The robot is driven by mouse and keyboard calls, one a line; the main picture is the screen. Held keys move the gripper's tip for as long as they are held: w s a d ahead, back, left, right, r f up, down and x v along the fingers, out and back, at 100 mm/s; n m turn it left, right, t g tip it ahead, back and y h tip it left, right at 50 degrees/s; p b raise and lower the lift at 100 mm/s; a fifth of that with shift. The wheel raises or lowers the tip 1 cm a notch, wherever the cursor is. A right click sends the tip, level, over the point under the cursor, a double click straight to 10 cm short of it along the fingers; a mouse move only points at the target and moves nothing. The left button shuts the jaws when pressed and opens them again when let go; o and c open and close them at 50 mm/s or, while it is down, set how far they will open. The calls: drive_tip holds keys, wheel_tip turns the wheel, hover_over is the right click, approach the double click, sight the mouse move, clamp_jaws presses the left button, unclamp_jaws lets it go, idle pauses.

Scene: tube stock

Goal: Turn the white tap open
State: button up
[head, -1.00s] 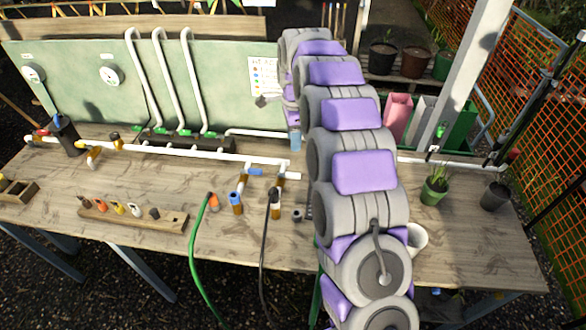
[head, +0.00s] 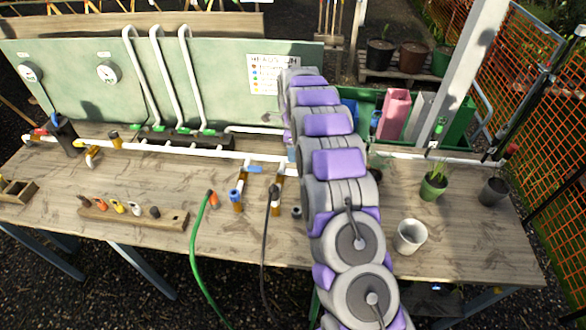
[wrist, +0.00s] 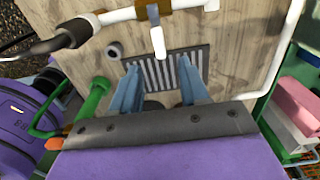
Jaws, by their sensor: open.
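In the wrist view the white tap shows as a white lever (wrist: 158,42) under a brass-coloured body on a white pipe (wrist: 185,5). My gripper (wrist: 158,92) is open and empty, its two blue-grey fingers apart and pointing toward the tap. The lever's end lies between the lines of the fingers, a little beyond their tips in the picture; the fingers do not appear to touch it. In the head view my arm hides the tap, and I cannot make out my gripper.
A slatted grey grate (wrist: 178,72) lies on the wooden bench behind the fingers. A black hose end (wrist: 45,45) is left of the tap. In the head view a blue tap (head: 255,170) sits left of my arm, and a pale cup (head: 410,236) stands on clear bench to the right.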

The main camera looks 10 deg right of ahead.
sight(293, 170)
wheel_tip(293, 170, down, 9)
drive_tip(key=shift+r, duration=0.1)
idle(0.4)
clamp_jaws()
idle(0.5)
